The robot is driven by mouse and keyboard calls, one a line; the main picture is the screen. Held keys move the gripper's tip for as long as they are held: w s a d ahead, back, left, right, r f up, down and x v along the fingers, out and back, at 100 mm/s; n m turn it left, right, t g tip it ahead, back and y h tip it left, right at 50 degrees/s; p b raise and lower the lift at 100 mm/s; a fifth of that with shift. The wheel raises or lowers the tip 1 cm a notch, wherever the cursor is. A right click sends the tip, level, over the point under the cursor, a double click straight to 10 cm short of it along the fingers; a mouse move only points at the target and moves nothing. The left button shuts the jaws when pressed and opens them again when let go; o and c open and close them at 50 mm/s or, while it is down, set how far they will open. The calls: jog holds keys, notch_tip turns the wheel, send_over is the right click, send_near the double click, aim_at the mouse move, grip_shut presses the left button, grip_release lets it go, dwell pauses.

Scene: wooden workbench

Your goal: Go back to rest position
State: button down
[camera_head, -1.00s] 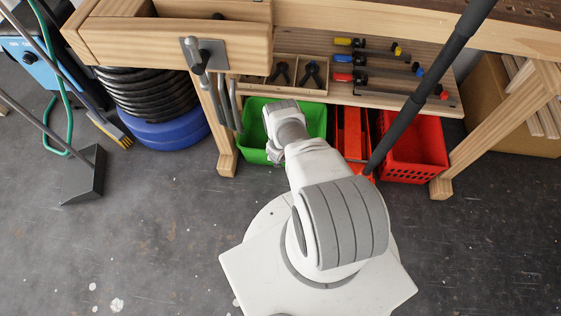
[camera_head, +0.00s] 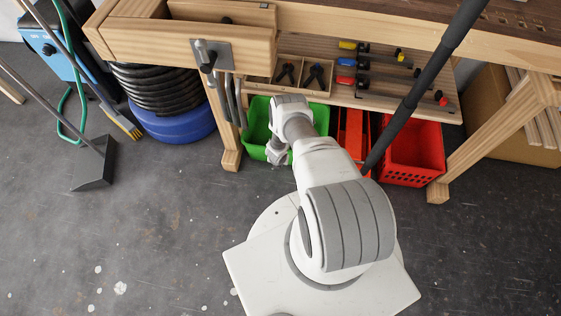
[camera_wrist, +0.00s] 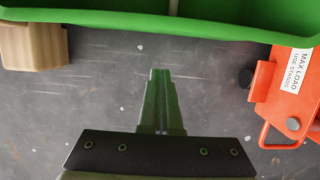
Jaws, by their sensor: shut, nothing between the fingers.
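My gripper (camera_wrist: 160,75) shows in the wrist view with its two fingers together and nothing between them. It points over the grey floor, close to the green bin's edge. In the head view my arm bends in front of the green bin (camera_head: 256,125), and my wrist end hangs down before it; the fingers are too small to make out there.
The wooden workbench (camera_head: 350,20) stands above the bins. A red jack-like tool (camera_head: 353,135) and a red crate (camera_head: 415,150) are right of the green bin. A wooden leg (camera_wrist: 32,45) is close at left in the wrist view.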

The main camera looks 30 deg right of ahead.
jog(key=shift+p+v, duration=1.55)
jog(key=shift+v, duration=1.05)
